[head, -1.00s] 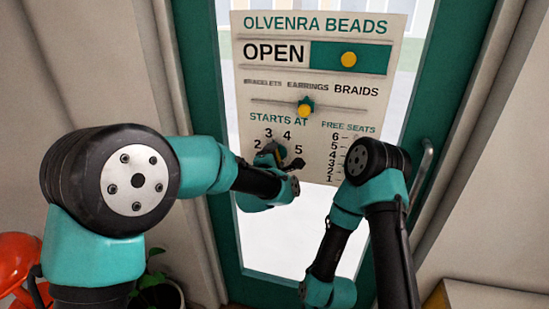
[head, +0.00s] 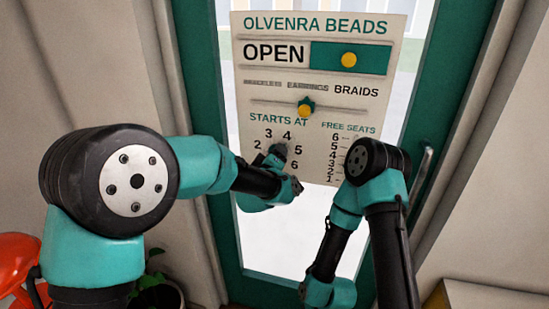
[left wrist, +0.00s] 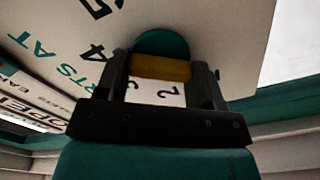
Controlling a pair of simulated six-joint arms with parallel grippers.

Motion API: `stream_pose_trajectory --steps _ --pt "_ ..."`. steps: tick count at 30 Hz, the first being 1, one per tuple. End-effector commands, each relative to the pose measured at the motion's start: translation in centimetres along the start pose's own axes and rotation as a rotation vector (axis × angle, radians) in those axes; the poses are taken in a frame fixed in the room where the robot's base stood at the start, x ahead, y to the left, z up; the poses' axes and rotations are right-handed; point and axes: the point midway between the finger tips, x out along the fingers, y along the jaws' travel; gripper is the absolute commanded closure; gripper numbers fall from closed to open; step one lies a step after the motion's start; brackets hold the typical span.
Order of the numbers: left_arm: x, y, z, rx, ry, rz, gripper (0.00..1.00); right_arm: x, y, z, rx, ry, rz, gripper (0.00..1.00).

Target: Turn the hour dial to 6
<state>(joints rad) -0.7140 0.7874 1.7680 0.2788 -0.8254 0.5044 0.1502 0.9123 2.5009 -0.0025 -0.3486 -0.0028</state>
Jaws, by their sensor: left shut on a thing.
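The hour dial sits under STARTS AT on the white sign (head: 250,100), with the numbers 2 to 6 showing around it in the head view. My left gripper (head: 279,152) is at the dial and covers most of it there. In the left wrist view the green dial (left wrist: 160,43) has a yellow grip bar (left wrist: 160,67), which lies between the fingers of my left gripper (left wrist: 163,75). The gripper is shut on this bar. Which number the dial points to is hidden. My right arm hangs at the right, its gripper out of view.
Above the dial are a slider with a yellow knob (head: 304,110) and an OPEN panel with a yellow knob (head: 348,59). A FREE SEATS scale (head: 335,150) is to the right, partly behind my right arm. A door handle (head: 424,170) stands further right.

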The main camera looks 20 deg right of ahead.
Motion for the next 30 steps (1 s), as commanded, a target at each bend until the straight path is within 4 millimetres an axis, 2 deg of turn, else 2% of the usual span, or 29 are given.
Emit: stream_pose_trajectory --steps 30 --pt "-0.02 0.13 0.14 0.965 -0.001 0.000 0.62 0.00 0.00 0.00 0.000 0.000 0.000 0.57"
